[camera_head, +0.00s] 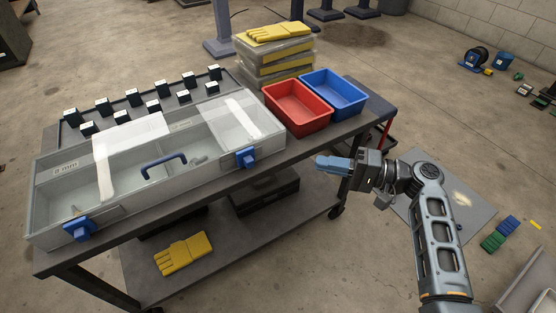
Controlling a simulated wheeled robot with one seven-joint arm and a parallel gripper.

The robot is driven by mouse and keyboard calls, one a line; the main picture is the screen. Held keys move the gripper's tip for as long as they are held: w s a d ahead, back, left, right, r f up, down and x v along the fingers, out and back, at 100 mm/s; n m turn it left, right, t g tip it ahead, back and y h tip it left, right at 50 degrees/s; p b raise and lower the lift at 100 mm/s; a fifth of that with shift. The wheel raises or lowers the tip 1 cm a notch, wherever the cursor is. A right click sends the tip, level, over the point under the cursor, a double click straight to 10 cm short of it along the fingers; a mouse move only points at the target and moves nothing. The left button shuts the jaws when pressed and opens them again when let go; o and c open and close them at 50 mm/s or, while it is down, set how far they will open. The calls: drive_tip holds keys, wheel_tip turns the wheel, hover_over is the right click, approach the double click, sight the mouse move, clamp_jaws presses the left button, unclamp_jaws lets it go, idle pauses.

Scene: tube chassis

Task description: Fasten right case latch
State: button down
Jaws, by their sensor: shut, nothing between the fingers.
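A long grey case (140,203) with a clear lid and a blue handle (164,165) lies along the front of the dark cart top. Its lid looks down. The right latch (246,158) is a blue piece on the case's front side near the right end. The left latch (80,229) is a like blue piece near the left end. Whether either latch is fastened is too small to tell. My gripper (320,162) has blue fingertips pointing left. It is shut and empty, to the right of the right latch and apart from it.
A red bin (297,122) and a blue bin (350,109) stand on the cart right of the case. Clear boxes (274,68) with a yellow glove on top stand behind. A tray of black blocks (72,117) lies behind the case. The lower shelf (215,228) holds another yellow glove (184,254).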

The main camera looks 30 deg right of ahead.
drive_tip(key=shift+d+r, duration=0.15)
drive_tip(key=shift+w, duration=0.1)
drive_tip(key=b, duration=0.1)
approach(253, 157)
drive_tip(key=w, duration=0.3)
drive_tip(key=shift+w, duration=0.15)
drive_tip(key=a, duration=0.3)
drive_tip(key=shift+w+a, duration=0.15)
drive_tip(key=shift+a, duration=0.7)
drive_tip(key=shift+a+r, duration=0.1)
drive_tip(key=shift+a, duration=1.9)
